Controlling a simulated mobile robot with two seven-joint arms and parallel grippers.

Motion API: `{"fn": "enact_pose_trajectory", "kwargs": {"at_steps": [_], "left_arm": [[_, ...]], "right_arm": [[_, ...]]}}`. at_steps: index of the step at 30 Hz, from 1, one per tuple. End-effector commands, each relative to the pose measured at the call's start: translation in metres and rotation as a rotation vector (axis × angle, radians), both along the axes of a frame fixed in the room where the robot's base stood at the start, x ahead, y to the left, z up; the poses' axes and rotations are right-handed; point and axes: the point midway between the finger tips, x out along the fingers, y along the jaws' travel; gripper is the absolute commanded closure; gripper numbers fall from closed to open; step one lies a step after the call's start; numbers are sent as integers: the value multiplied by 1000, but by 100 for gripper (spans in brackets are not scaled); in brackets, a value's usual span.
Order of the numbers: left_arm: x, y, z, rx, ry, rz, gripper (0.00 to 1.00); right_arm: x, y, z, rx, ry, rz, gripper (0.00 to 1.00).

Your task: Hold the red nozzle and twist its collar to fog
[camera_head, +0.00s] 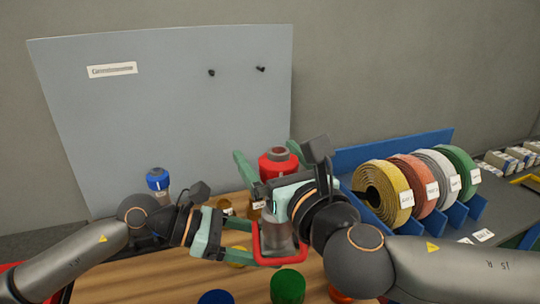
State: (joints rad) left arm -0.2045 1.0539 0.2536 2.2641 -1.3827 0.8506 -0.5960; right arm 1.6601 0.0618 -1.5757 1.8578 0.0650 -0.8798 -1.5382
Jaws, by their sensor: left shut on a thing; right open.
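The red nozzle shows a red frame-like handle (277,262) around a grey body. A red ribbed ring with a grey top, apparently its collar (277,163), shows higher up; the part between is hidden by my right gripper. My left gripper (254,242) comes in from the left and is shut on the nozzle at its red handle. My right gripper (270,160) is above it and open, with one green finger on each side of the red collar. I cannot tell whether the fingers touch the collar. The collar's markings are not readable.
A blue-capped nozzle (158,181) stands at the left. Green (288,286) and blue (216,297) tops are at the front edge. Coiled hoses (382,192) fill a blue rack at the right. A grey board (180,115) with two pegs stands behind the wooden table.

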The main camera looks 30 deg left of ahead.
Motion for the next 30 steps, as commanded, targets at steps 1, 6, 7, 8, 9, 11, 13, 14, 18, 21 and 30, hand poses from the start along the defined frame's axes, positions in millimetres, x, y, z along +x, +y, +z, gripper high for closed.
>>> {"fn": "enact_pose_trajectory", "kwargs": {"at_steps": [1, 6, 7, 8, 9, 11, 13, 14, 18, 21, 30], "left_arm": [[1, 0, 2, -3, -5, 1, 100], [1, 0, 2, -3, -5, 1, 100], [1, 0, 2, -3, -5, 1, 100], [1, 0, 2, -3, -5, 1, 100], [1, 0, 2, -3, -5, 1, 100], [1, 0, 2, -3, -5, 1, 100], [1, 0, 2, -3, -5, 1, 100], [1, 0, 2, -3, -5, 1, 100], [1, 0, 2, -3, -5, 1, 100], [1, 0, 2, -3, -5, 1, 100], [1, 0, 2, -3, -5, 1, 100]], "right_arm": [[0, 1, 0, 0, 0, 1, 1], [0, 1, 0, -1, 1, 1, 1], [0, 1, 0, -1, 1, 1, 1], [0, 1, 0, -1, 1, 1, 1], [0, 1, 0, 0, 0, 1, 4], [0, 1, 0, 0, 0, 1, 11], [0, 1, 0, 0, 0, 1, 19], [0, 1, 0, 0, 0, 1, 22], [0, 1, 0, 0, 0, 1, 38], [0, 1, 0, 0, 0, 1, 49], [0, 1, 0, 0, 0, 1, 83]]}}
